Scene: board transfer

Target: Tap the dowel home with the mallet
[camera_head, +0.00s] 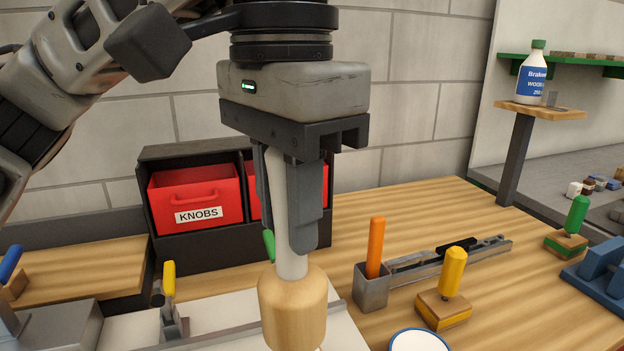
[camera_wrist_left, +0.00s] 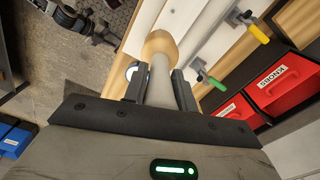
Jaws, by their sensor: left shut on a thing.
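My left gripper (camera_head: 291,205) points down and is shut on the pale handle (camera_head: 291,262) of the mallet. The mallet's round wooden head (camera_head: 292,305) hangs below the fingers, in front of a white panel on the bench. In the left wrist view the head (camera_wrist_left: 160,44) shows just past the fingertips (camera_wrist_left: 160,90). I cannot make out the dowel for certain; the mallet head hides part of the bench and panel. My right gripper is not in view.
Red KNOBS bins (camera_head: 198,195) stand behind. Yellow (camera_head: 168,280) and green (camera_head: 268,245) clamp handles are close by. To the right are an orange stick (camera_head: 376,248) in a grey cup, a yellow-handled block (camera_head: 443,308) and a white disc (camera_head: 418,342). The bench between is partly clear.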

